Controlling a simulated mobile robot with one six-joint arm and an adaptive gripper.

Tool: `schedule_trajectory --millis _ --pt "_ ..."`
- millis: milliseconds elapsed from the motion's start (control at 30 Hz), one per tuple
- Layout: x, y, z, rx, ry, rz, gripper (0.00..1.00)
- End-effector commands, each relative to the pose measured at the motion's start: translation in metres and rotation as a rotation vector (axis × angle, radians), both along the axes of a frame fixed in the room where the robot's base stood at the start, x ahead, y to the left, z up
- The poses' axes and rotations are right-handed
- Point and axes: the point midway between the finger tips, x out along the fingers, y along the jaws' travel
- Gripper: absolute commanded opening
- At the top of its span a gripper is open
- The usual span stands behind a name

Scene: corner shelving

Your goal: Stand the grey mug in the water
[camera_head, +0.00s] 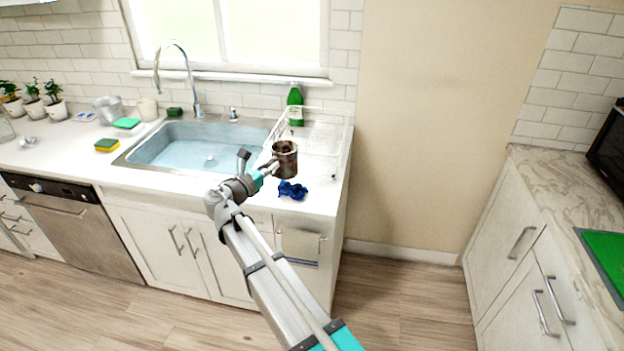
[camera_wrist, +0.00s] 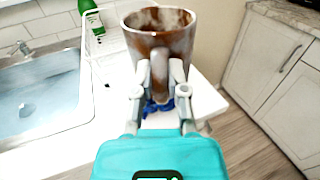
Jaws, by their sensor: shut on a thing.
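The grey mug (camera_head: 285,158) has brown stains and is held upright above the counter to the right of the sink. In the wrist view, the mug (camera_wrist: 182,62) fills the upper middle, with its handle towards me. My gripper (camera_head: 269,169) is shut on the mug's handle; in the wrist view its fingers (camera_wrist: 159,88) close on the handle from both sides. The sink (camera_head: 120,160) holds pale blue water (camera_head: 205,150), left of the mug. The water (camera_wrist: 35,100) also shows at the left of the wrist view.
A blue cloth (camera_head: 292,190) lies on the counter below the mug. A white dish rack (camera_head: 325,140) and a green bottle (camera_head: 295,106) stand behind it. The tap (camera_head: 192,85) arches over the back of the sink. Sponges (camera_head: 107,145) and potted plants (camera_head: 53,103) are on the left.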

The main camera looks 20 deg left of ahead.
Motion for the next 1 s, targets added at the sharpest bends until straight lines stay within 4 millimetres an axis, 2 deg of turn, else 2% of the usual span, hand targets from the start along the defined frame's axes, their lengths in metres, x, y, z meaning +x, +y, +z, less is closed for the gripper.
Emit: schedule_trajectory --millis 467,800,1000 --pt "0.062 -0.051 -0.039 -0.001 -0.001 -0.004 0.00" --pt "0.083 -0.068 -0.073 -0.001 -0.001 -0.003 0.00" --pt "0.092 -0.075 -0.084 -0.001 -0.001 -0.003 0.00"
